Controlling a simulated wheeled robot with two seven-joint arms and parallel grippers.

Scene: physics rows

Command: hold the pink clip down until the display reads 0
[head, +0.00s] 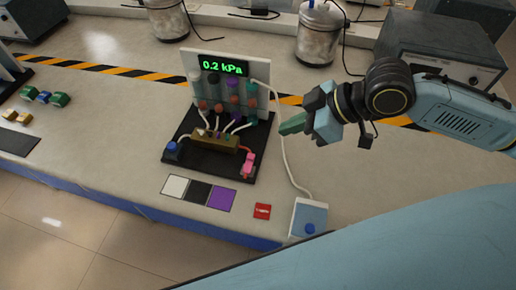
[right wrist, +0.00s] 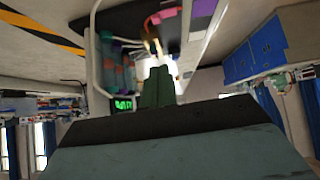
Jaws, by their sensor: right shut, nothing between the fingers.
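The pink clip (head: 248,163) sits at the right end of the black base (head: 212,175), on a red tube from the brass manifold (head: 215,143). The display (head: 222,67) on the upright panel reads 0.2 kPa. My right gripper (head: 284,128) is shut and empty, above and to the right of the clip and apart from it. In the right wrist view its closed green fingers (right wrist: 158,85) point toward the apparatus; a pink part (right wrist: 204,7) shows at the top edge, and the display (right wrist: 123,104) is small. My left gripper is out of view.
A white cable runs from the panel to a blue-topped box (head: 309,218) at the front edge. A red label (head: 262,211) and white, black and purple squares (head: 198,191) lie in front. Glass jars (head: 320,35) and a grey instrument (head: 440,50) stand behind.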

